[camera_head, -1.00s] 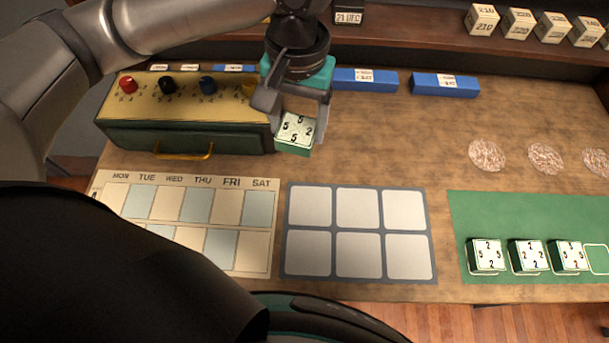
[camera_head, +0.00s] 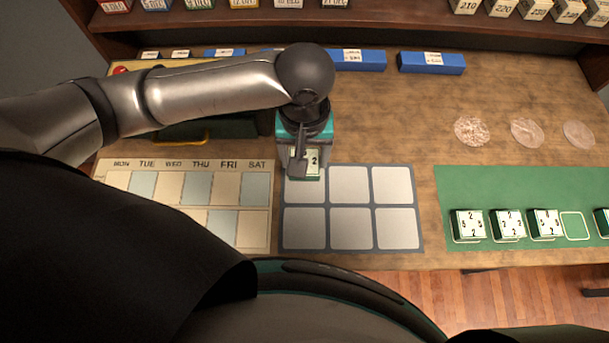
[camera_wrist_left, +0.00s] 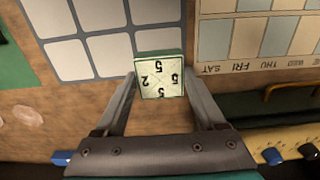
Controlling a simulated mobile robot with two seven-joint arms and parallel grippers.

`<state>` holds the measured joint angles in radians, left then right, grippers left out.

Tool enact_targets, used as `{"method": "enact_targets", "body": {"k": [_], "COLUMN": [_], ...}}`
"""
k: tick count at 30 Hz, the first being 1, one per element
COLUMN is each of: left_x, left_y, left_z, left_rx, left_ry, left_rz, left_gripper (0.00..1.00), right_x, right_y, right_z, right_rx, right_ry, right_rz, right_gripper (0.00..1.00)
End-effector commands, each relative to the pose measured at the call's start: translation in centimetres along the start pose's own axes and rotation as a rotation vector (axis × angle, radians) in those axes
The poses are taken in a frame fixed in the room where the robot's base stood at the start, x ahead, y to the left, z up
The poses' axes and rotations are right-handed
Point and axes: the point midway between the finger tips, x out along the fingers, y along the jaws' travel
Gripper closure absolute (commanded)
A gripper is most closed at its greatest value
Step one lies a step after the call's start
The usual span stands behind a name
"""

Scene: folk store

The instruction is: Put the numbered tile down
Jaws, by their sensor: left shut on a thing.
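The numbered tile (camera_head: 312,163) is a green block with a pale top bearing black digits. In the left wrist view the tile (camera_wrist_left: 160,78) sits between the two fingers, its digits upside down. My left gripper (camera_head: 305,165) is shut on it, over the top-left cell of the grey six-cell mat (camera_head: 327,206). The arm and gripper hide part of the tile in the head view. I cannot tell whether the tile touches the mat. My right gripper is in neither view.
A weekday calendar board (camera_head: 215,165) lies left of the mat. A green mat (camera_head: 500,185) with several similar tiles lies to the right. Blue blocks (camera_head: 431,62) stand at the back. The brown table between mat and green mat is clear.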

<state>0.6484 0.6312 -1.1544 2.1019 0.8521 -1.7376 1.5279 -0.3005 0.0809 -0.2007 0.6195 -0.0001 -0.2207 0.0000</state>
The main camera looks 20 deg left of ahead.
Motion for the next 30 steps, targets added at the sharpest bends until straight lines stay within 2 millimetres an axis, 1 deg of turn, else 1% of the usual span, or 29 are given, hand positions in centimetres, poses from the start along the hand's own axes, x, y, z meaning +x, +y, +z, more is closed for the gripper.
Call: {"method": "enact_targets", "body": {"k": [1, 3, 6, 11, 18, 20, 26, 30], "left_x": [1.5, 2.7, 3.7, 4.6, 8.1, 8.4, 8.3, 8.6], "left_y": [-0.1, 0.0, 0.0, 0.0, 0.0, 0.0, 0.1, 0.0], "left_z": [0.0, 0.0, 0.0, 0.0, 0.0, 0.0, 0.0, 0.0], "left_rx": [-0.002, -0.001, 0.0, 0.0, 0.0, 0.001, 0.001, 0.0], "left_ry": [-0.001, 0.0, 0.0, 0.0, -0.001, 0.001, 0.001, 0.001], "left_rz": [-0.002, -0.001, 0.0, 0.0, 0.0, 0.001, 0.002, 0.001], "left_gripper": [0.94, 0.94, 0.94, 0.94, 0.94, 0.94, 0.94, 0.94], "right_x": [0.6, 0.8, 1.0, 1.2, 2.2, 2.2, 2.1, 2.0], "right_y": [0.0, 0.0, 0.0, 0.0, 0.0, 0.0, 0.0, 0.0], "right_z": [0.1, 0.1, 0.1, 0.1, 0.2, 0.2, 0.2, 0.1], "right_rx": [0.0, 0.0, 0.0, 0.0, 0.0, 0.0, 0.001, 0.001], "right_ry": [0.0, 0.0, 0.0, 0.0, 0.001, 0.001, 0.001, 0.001], "right_rz": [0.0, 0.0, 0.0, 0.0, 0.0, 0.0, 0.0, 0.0], "right_gripper": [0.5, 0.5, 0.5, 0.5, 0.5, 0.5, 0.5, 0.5]}}
